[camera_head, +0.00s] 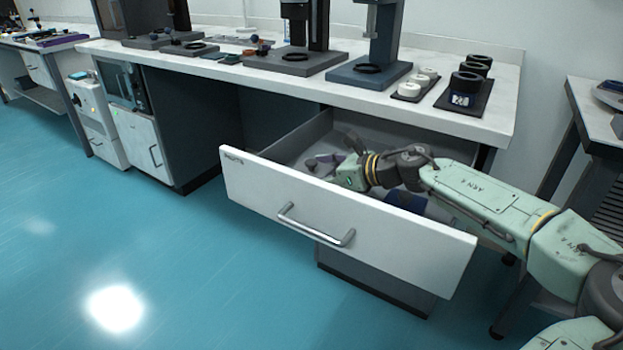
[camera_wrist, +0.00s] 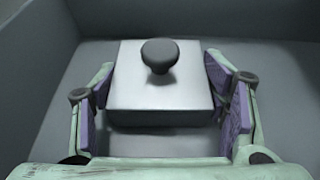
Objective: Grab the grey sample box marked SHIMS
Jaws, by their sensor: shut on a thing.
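A grey box (camera_wrist: 160,92) with a dark round knob on its lid sits between the purple-padded fingers of my gripper (camera_wrist: 165,105) in the wrist view. The fingers are shut on its left and right sides. No SHIMS marking can be read on the faces that show. In the head view my gripper (camera_head: 338,166) reaches down into the open drawer (camera_head: 345,222), and its fingers and the box are small and partly hidden by the drawer front.
Drawer walls stand close around the gripper in the wrist view. A dark blue item (camera_head: 405,200) lies in the drawer to the right, partly hidden. The worktop (camera_head: 440,115) above carries instruments and a dark tray of black rings. The floor in front is clear.

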